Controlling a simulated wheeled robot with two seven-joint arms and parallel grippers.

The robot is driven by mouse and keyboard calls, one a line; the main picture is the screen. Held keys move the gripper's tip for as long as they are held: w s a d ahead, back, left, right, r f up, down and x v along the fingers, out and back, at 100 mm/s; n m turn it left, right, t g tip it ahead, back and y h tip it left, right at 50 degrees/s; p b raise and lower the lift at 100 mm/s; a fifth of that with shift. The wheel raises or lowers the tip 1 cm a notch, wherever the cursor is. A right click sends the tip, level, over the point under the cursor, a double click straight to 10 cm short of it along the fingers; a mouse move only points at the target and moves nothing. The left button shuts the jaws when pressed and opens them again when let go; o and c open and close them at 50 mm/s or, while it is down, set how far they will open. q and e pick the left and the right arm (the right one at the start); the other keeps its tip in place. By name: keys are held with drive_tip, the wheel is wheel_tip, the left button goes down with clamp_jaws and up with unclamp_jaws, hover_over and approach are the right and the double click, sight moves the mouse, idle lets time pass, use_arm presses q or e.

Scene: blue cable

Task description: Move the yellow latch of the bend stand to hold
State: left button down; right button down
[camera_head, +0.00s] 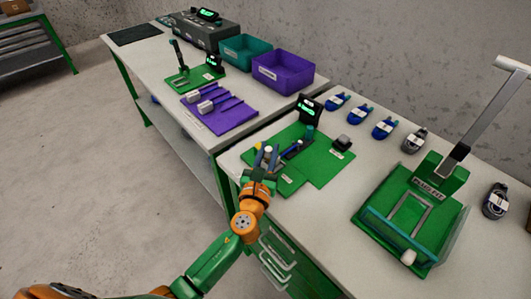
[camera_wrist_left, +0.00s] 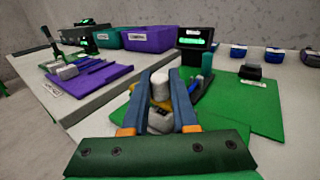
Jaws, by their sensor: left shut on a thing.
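My left gripper (camera_head: 266,157) reaches over the near left part of the green board (camera_head: 320,163). In the left wrist view its blue fingers (camera_wrist_left: 161,100) are shut on a white rounded knob (camera_wrist_left: 160,82). A pale block (camera_wrist_left: 160,120) shows below the knob between the fingers. The fingers hide most of the stand there, and I cannot tell whether the knob belongs to the latch. My right gripper is not in view.
A small display (camera_head: 310,108) stands behind the green board, with a dark block (camera_head: 342,143) to the right. Several blue cable coils (camera_head: 360,114) lie at the back. A green fixture (camera_head: 412,215) stands at right. Purple (camera_head: 283,72) and teal bins stand on the far table.

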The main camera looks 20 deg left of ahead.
sight(270, 154)
use_arm(q)
drive_tip(key=shift+w+d+n+y+b, duration=0.15)
drive_tip(key=shift+n+y, duration=0.3)
drive_tip(key=shift+y, duration=0.25)
drive_tip(key=shift+w+d+n+y+b, duration=0.15)
drive_tip(key=shift+n+y, duration=0.3)
drive_tip(key=shift+y, duration=0.25)
drive_tip(key=shift+a, duration=0.1)
drive_tip(key=shift+r+g+y, duration=0.1)
drive_tip(key=shift+g+y, duration=0.2)
drive_tip(key=c, duration=1)
unclamp_jaws()
drive_tip(key=o, duration=0.3)
drive_tip(key=shift+w, duration=0.2)
drive_tip(key=v, duration=0.7)
drive_tip(key=shift+s, duration=0.15)
